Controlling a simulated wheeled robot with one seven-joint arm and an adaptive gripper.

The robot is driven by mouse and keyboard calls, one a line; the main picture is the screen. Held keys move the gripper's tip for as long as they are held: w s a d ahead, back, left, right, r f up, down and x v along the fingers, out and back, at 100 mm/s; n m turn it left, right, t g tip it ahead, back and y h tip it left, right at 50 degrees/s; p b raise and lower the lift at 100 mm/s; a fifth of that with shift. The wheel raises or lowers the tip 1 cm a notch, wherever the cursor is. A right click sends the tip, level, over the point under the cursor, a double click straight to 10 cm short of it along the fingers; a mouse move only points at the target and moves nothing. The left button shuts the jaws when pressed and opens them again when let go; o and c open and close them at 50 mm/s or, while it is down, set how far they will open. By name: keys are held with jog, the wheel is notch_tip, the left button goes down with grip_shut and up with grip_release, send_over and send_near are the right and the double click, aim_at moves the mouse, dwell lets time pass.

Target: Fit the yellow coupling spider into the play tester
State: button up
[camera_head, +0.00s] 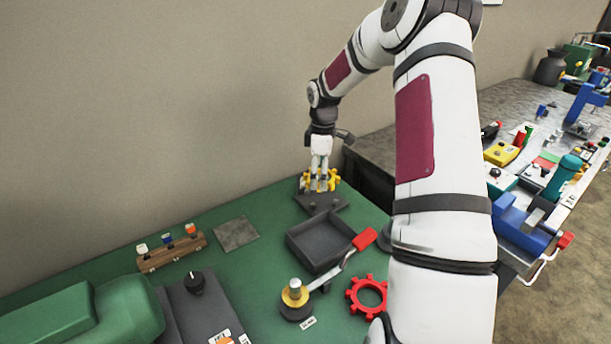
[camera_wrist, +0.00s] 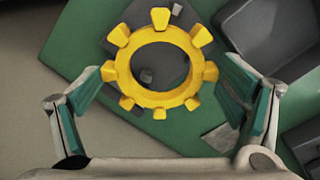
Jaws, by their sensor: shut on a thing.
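The yellow coupling spider (camera_head: 333,181) is a toothed ring with an open centre. My gripper (camera_head: 320,178) points down and is shut on it, above a dark plate (camera_head: 312,205) at the far end of the green table. In the wrist view the yellow coupling spider (camera_wrist: 151,96) lies between the two fingers of my gripper (camera_wrist: 160,84). A dark fixture shows below through its hole. The dark plate looks like the play tester, but I cannot be sure. The gap between spider and plate cannot be judged.
A dark open tray (camera_head: 322,246) stands in front of the plate. Near it are a red-handled crank device (camera_head: 296,296) and a red toothed ring (camera_head: 367,296). A wooden rack (camera_head: 172,251) and a grey square (camera_head: 236,234) lie left. A cluttered second table (camera_head: 515,105) is right.

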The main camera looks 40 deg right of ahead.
aim_at(321, 199)
jog(key=shift+d, duration=0.1)
dwell(0.5)
jog(key=shift+f+b, duration=0.35)
jog(key=shift+f, duration=1.55)
jog(key=shift+f, duration=1.5)
dwell(0.7)
jog(key=o, duration=1)
notch_tip(321, 199, up, 12)
jog(key=shift+r, duration=0.1)
